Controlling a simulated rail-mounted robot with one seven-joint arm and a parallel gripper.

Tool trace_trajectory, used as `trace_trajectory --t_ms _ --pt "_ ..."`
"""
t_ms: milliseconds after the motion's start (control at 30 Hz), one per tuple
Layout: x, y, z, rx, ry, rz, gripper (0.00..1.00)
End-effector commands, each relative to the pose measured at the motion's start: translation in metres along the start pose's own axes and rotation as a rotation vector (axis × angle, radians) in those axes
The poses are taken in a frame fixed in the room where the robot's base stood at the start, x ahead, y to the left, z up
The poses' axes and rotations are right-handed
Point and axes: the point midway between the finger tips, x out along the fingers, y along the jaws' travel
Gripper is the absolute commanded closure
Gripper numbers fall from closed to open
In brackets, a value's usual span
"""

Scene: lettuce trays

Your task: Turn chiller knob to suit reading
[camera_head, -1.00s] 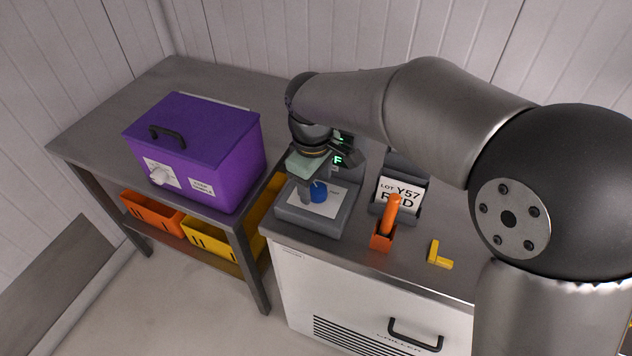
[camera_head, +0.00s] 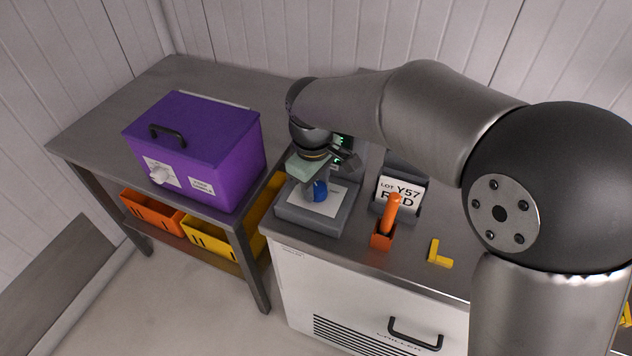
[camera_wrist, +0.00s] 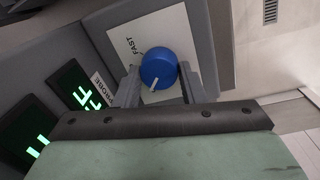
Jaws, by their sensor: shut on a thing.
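The blue knob (camera_head: 320,191) sits on a pale plate on the grey control box (camera_head: 289,213) on top of the white chiller (camera_head: 297,285). My gripper (camera_head: 314,189) points down at it and partly hides it. In the wrist view the knob (camera_wrist: 158,66) is between the two fingers of my gripper (camera_wrist: 157,80), which is shut on it. Its white pointer line points down and slightly left there. The word FAST is printed beside it. A dark display (camera_wrist: 80,88) shows green characters that look like FF; a second display (camera_wrist: 30,135) is cut off.
A purple lidded box (camera_head: 195,150) stands on the steel table at left, with orange and yellow bins below. Right of the control box are a sign (camera_head: 400,192) reading LOT Y57 RED, an orange handle in a holder (camera_head: 381,241) and a yellow L-shaped piece (camera_head: 439,255).

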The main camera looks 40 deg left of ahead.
Motion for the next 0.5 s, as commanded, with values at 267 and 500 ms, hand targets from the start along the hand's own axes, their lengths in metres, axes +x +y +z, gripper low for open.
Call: trace_trajectory --t_ms 267,500 --pt "-0.0001 0.0011 -0.0009 0.183 -0.011 0.002 0.86" --pt "-0.0002 0.0019 -0.0011 0.408 -0.026 0.002 0.86"
